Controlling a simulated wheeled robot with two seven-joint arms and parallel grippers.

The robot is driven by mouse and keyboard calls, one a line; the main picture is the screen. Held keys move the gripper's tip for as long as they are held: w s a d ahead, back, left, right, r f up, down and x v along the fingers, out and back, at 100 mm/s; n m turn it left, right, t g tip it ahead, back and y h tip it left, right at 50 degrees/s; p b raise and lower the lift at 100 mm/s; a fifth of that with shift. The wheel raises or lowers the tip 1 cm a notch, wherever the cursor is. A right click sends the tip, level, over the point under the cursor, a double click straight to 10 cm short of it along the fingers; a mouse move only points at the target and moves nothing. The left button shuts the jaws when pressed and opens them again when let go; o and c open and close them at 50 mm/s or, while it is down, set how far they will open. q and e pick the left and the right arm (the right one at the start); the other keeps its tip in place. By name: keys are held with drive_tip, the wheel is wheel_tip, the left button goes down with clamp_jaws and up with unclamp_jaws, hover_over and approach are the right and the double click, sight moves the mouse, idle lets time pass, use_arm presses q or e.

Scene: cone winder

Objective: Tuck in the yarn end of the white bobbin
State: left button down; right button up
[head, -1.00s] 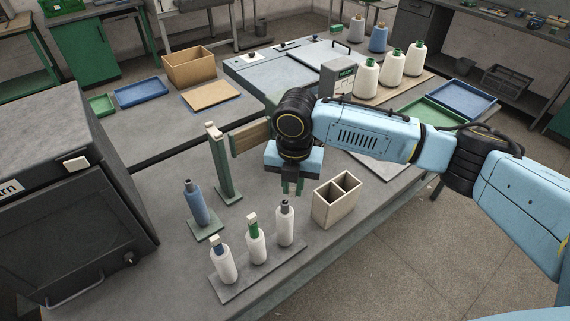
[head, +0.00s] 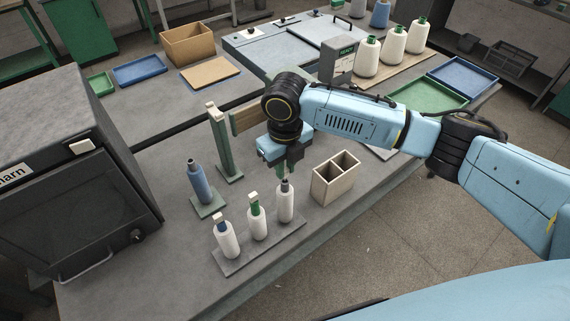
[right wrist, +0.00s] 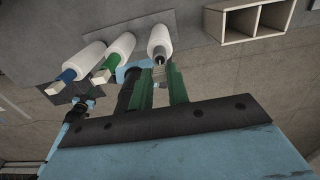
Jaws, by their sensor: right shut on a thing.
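Three white bobbins stand in a row on a grey plate (head: 228,265). The right one (head: 285,208) has a grey tip, the middle one (head: 259,223) a green tip, the left one (head: 227,240) a blue tip. The middle and left ones carry pale tabs on top. My right gripper (head: 286,173) points down over the right white bobbin. In the right wrist view, its green fingers (right wrist: 161,76) are shut on the grey tip of that bobbin (right wrist: 160,42). I cannot make out a loose yarn end. My left gripper is out of view.
A blue bobbin (head: 198,186) stands on its own base to the left. A green post (head: 220,145) with a wooden arm rises behind. A two-compartment box (head: 334,182) stands close to the gripper's right. A dark cabinet (head: 75,200) fills the left.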

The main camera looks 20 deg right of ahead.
drive_tip(key=shift+f+b, duration=0.3)
drive_tip(key=shift+f, duration=0.25)
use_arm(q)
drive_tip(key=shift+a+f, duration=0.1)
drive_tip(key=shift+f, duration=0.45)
use_arm(e)
drive_tip(key=shift+r, duration=0.1)
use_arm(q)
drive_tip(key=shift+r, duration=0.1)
use_arm(e)
drive_tip(key=shift+f, duration=0.35)
use_arm(q)
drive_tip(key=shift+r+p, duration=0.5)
drive_tip(key=shift+p, duration=0.15)
use_arm(e)
drive_tip(key=shift+f, duration=0.2)
drive_tip(key=o, duration=1.2)
drive_tip(key=shift+w, duration=0.1)
